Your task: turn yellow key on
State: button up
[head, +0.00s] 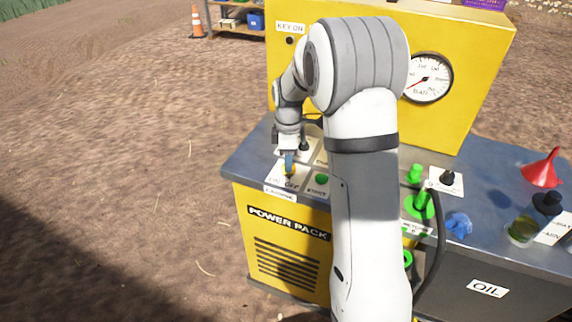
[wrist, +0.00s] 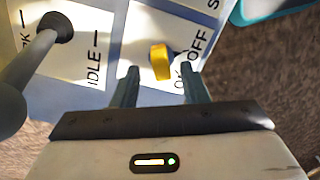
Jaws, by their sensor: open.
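The yellow key (wrist: 160,62) stands on a white panel marked OFF and, partly hidden, ON in the wrist view. In the head view the yellow key (head: 290,169) is small and partly covered by my gripper (head: 289,164). My gripper (wrist: 157,88) is open, with its two fingers apart on either side of the near end of the key. The fingertips look close to the key, but I cannot tell whether they touch it. The right finger hides part of the ON lettering.
A dark lever (wrist: 55,28) rises beside the IDLE label, left of the key. A green button (head: 321,179) sits right of the key. The yellow back panel (head: 290,75) with a gauge (head: 428,78) stands behind. A red funnel (head: 541,169) is at far right.

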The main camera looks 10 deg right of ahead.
jog(key=shift+f, duration=1.3)
